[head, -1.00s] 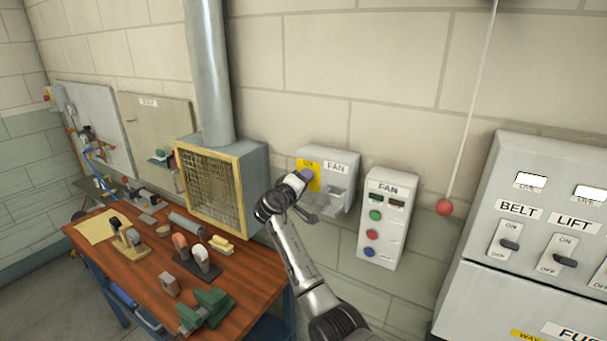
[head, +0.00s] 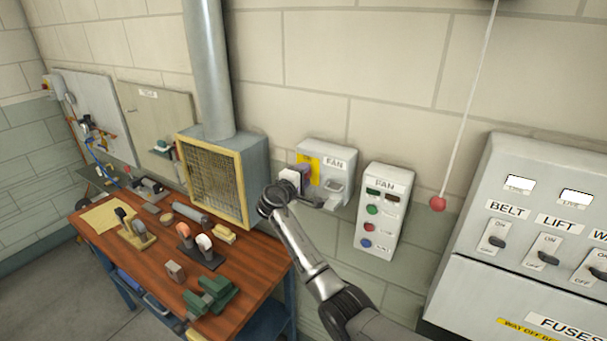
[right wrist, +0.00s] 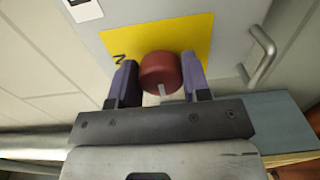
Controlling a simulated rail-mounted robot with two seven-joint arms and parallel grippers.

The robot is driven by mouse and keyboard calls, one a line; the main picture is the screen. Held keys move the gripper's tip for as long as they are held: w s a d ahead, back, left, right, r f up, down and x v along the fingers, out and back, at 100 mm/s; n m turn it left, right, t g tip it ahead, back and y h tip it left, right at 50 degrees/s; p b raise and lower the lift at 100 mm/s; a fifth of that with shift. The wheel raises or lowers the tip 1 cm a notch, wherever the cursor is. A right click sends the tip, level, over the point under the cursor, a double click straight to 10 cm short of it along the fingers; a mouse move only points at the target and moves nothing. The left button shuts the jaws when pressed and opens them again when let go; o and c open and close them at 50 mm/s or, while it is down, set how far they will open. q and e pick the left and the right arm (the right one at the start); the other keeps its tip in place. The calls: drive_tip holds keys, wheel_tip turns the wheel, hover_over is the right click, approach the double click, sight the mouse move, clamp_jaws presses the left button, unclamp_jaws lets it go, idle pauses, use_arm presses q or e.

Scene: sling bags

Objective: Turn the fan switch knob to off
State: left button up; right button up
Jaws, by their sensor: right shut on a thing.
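The fan switch box (head: 340,153) is a grey wall box with a FAN label and a yellow plate (head: 314,163). My right gripper (head: 304,171) reaches it from the left front and hides the knob in the head view. In the right wrist view the red round knob (right wrist: 160,73) sits on the yellow plate (right wrist: 195,38) between the two purple fingers of my right gripper (right wrist: 158,68), which is shut on it. A pale mark on the knob points toward the gripper's palm. A letter N shows left of the knob; other lettering is hidden. My left gripper is not in view.
A metal handle (right wrist: 262,55) sticks out to the right of the knob. A FAN push-button box (head: 384,210) hangs just right of the switch box. A red ball on a cord (head: 438,204) hangs further right. A wooden workbench (head: 150,275) with tools is at left.

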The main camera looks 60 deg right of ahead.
idle(0.3)
drive_tip(key=o, duration=0.9)
drive_tip(key=shift+s+a+b, duration=0.15)
drive_tip(key=shift+a+b, duration=1.3)
drive_tip(key=shift+a, duration=5.45)
